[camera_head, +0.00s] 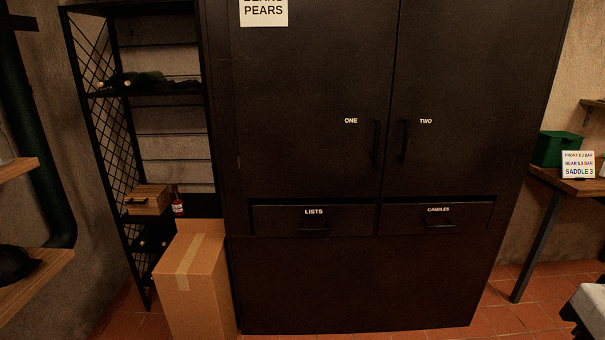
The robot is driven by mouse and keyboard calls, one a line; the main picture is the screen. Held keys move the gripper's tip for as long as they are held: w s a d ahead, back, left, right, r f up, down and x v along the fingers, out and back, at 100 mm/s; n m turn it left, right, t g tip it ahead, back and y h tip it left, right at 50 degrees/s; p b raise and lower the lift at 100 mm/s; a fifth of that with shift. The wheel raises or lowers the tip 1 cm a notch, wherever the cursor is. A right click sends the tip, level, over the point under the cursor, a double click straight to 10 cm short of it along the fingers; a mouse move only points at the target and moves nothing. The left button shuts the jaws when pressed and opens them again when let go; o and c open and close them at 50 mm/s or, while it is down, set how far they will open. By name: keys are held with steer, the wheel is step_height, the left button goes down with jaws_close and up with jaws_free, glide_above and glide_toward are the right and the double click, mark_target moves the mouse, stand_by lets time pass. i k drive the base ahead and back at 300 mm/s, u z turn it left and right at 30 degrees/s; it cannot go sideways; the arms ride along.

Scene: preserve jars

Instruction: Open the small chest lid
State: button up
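A small wooden box (148,200) with a dark handle on its front stands on a lower shelf of the black rack at the left. It looks closed, and it may be the small chest. A green box (558,149) on the table at the right also looks closed, with a white sign partly in front of it. I cannot tell for certain which of the two is the chest. My gripper is not in view.
A dark cabinet (310,100) with two doors and two drawers fills the middle. A taped cardboard box (192,285) stands on the floor before the rack (99,96). A red bottle (177,203) is beside the wooden box. Tiled floor shows right of the cabinet.

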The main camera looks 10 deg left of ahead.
mark_target(146, 193)
steer(key=i, duration=2.35)
steer(key=u, duration=2.7)
steer(key=i, duration=1)
